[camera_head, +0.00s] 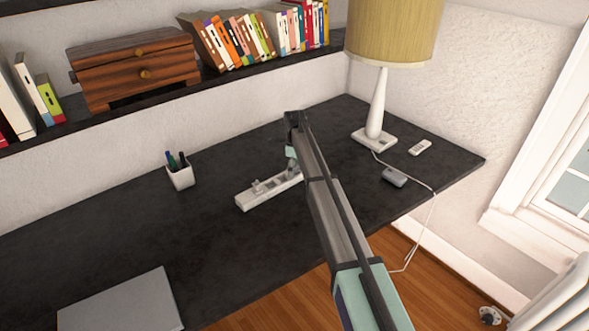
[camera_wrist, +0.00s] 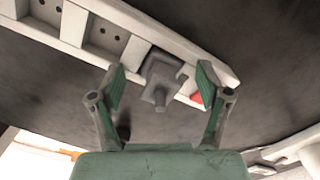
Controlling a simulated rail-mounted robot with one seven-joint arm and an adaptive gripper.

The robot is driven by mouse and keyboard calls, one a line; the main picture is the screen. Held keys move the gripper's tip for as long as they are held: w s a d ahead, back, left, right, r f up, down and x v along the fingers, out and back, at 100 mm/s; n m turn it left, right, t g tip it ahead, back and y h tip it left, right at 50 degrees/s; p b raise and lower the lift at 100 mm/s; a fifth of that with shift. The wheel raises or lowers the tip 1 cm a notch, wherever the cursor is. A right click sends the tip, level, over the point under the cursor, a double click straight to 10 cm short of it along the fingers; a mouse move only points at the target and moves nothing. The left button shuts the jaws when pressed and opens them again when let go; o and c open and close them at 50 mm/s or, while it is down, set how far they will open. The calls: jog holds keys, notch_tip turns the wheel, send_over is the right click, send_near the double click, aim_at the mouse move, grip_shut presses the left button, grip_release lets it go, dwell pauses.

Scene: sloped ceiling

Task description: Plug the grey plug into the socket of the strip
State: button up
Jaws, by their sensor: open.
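The grey plug (camera_wrist: 160,78) is in the wrist view, at the strip near its red-marked end. It lies over or in a socket position; I cannot tell how deep it sits. The pale strip (camera_wrist: 73,23) runs diagonally, with two-hole sockets showing to the left of the plug. The strip also lies on the dark desk in the head view (camera_head: 252,203), its right part hidden by my arm. My gripper (camera_wrist: 165,82) is open, with one finger on each side of the plug and visible gaps. In the head view my gripper is mostly hidden by my arm.
On the desk (camera_head: 110,250) are a pen cup (camera_head: 180,177), a lamp (camera_head: 375,130), a remote (camera_head: 420,147), a small grey box (camera_head: 394,177) and a grey flat panel (camera_head: 125,305). A white cable (camera_head: 431,215) hangs over the desk edge.

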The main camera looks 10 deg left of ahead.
notch_tip(320, 180, up, 12)
dwell(0.6)
